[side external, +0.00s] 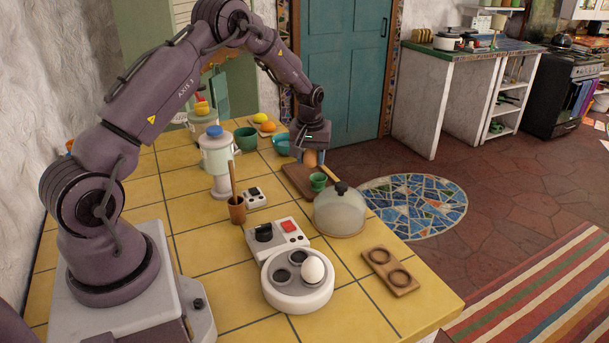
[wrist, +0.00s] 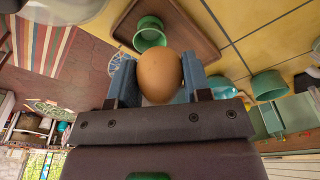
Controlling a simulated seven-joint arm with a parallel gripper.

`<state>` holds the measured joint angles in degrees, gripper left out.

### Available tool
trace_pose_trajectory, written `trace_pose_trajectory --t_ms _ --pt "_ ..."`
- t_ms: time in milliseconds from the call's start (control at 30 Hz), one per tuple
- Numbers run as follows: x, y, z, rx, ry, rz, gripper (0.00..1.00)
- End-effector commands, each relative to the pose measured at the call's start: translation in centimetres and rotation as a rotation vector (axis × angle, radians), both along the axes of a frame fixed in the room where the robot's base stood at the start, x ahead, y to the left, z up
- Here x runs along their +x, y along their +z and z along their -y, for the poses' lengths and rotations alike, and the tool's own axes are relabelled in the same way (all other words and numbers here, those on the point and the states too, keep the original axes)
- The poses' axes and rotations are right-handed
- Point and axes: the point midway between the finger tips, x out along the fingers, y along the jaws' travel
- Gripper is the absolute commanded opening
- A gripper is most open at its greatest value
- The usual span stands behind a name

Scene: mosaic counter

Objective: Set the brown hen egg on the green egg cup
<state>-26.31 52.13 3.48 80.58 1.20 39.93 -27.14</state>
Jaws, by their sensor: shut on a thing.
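The brown hen egg (wrist: 160,76) is held between the two blue fingers of my gripper (wrist: 158,82) in the wrist view. In the side external view the egg (side external: 310,158) shows below my gripper (side external: 310,154), above the wooden board. The green egg cup (side external: 318,181) stands on the board, a little nearer the camera than the egg and apart from it. In the wrist view the green egg cup (wrist: 150,34) shows just beyond the egg, its lower edge close to the egg's outline.
The wooden board (side external: 294,179) lies under the cup. A glass dome (side external: 340,212) stands close in front. A white egg (side external: 313,270) sits in a round cooker (side external: 297,295). A two-hole wooden holder (side external: 390,270) lies at right. Green bowl (side external: 246,138) and blue bowl (side external: 281,144) stand behind.

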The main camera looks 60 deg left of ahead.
Motion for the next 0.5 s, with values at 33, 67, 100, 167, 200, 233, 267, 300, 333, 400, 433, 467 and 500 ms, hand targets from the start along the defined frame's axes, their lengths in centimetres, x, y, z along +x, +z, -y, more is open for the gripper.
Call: trace_pose_trajectory --t_ms 33,67,100,167,200,233,267,300,333,400,433,467,500 --pt "0.9 0.3 -0.8 0.0 -0.017 0.01 0.31" --pt "1.3 0.5 -1.2 0.0 -0.031 0.013 0.31" --pt "1.9 0.9 -1.3 0.001 -0.052 0.019 0.31" --pt "2.8 1.7 -1.4 0.006 -0.088 0.027 0.31" --pt "3.2 2.3 -1.5 0.01 -0.108 0.03 0.31" --pt "3.4 2.6 -1.5 0.011 -0.122 0.03 0.31" --pt "3.4 2.8 -1.5 0.01 -0.138 0.024 0.31" --pt "3.2 2.6 -1.4 0.005 -0.152 0.01 0.31" --pt "3.1 2.5 -1.3 0.004 -0.161 0.005 0.31" --pt "3.1 2.2 -1.3 0.003 -0.169 0.003 0.31" --pt "3.1 2.1 -1.3 0.004 -0.17 0.004 0.31" --pt "3.1 1.9 -1.3 0.004 -0.17 0.004 0.31" --pt "3.1 1.5 -1.3 0.004 -0.169 0.004 0.31"
